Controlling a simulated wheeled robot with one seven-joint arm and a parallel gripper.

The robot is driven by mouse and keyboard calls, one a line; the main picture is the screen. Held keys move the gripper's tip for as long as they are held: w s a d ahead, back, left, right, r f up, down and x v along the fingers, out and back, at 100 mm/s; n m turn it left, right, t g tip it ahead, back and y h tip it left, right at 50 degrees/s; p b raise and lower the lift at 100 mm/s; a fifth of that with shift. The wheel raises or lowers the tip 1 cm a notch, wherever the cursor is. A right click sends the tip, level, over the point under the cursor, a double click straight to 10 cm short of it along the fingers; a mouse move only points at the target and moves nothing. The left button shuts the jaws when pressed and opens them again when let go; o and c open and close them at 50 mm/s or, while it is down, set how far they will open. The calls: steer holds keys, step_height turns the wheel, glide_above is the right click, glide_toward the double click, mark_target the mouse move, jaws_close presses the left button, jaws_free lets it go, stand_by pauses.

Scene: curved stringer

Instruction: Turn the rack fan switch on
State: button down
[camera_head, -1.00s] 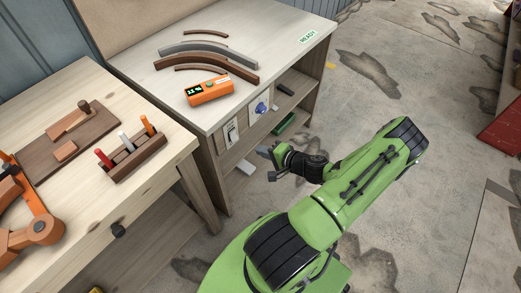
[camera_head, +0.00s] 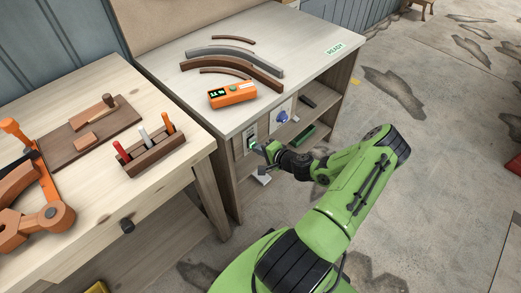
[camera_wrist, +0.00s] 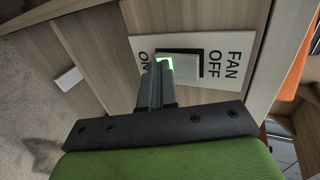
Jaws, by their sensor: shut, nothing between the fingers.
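In the wrist view ON is at the left end and OFF at the right. A green glow shows at the ON end, by my fingertips. My gripper (camera_wrist: 161,68) is shut with nothing in it, its tips at the ON end of the rocker and hiding part of it. I cannot tell whether they press on it. In the head view my gripper (camera_head: 264,149) is at the front of the bench, just by the switch plate (camera_head: 251,135).
A blue knob (camera_head: 282,117) on its own plate sits right of the switch. An orange device (camera_head: 236,97) and curved strips (camera_head: 250,67) lie on the bench top. A wooden table (camera_head: 95,195) stands at left. Open floor lies to the right.

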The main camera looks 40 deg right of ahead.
steer(key=shift+w+r+p, duration=0.1)
steer(key=shift+r+p, duration=0.65)
steer(key=shift+r, duration=0.2)
